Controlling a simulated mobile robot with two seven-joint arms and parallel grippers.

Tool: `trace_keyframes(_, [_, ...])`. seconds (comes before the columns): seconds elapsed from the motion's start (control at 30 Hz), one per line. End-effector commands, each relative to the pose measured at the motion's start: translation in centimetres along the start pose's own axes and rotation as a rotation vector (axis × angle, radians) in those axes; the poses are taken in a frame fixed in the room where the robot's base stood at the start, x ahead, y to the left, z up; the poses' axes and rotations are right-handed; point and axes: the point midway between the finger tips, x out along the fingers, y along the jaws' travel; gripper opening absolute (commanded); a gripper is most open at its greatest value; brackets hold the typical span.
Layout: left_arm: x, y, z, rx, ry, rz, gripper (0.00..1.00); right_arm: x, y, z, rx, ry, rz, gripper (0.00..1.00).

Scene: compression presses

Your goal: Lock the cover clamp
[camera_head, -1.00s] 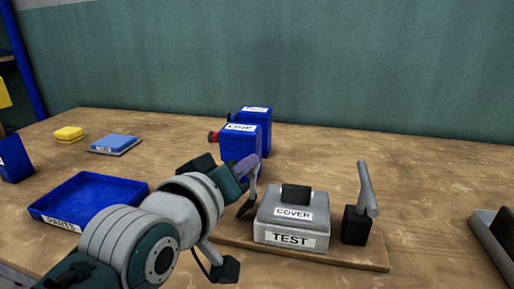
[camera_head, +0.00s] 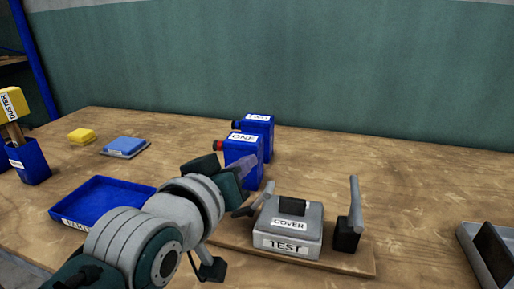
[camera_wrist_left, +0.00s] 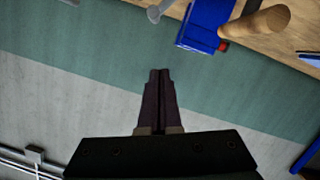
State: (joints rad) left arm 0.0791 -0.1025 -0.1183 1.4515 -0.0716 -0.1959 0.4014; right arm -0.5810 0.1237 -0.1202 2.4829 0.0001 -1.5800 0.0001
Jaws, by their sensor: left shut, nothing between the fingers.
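The grey TEST press box (camera_head: 286,247) sits on a wooden board, with the COVER lid (camera_head: 291,223) on top of it. A clamp with an upright grey lever (camera_head: 354,198) and a black base (camera_head: 346,238) stands just right of the box. A second grey lever (camera_head: 262,197) leans at the box's left side, partly behind my arm. My left gripper (camera_head: 248,163) is shut and empty, left of and above the box, in front of the blue ONE container. Its closed fingers (camera_wrist_left: 161,95) show in the left wrist view. My right gripper is not in view.
Blue ONE (camera_head: 243,150) and second (camera_head: 258,122) containers stand behind the gripper. A grey tray (camera_head: 467,240) is at right.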

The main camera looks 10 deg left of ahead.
Motion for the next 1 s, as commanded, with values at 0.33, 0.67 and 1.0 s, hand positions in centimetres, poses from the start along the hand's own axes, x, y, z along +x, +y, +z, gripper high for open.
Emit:
trace_keyframes(0.33, [-6.9, -0.1, 0.3, -0.001, -0.004, -0.001, 0.0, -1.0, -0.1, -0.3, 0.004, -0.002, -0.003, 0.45])
trace_keyframes(0.67, [-8.4, 0.0, 0.3, 0.0, -0.002, 0.0, 0.0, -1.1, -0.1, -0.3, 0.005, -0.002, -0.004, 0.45])
trace_keyframes(1.0, [-9.2, -0.5, 0.5, 0.029, -0.064, -0.026, 0.0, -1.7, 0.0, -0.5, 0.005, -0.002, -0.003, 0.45])
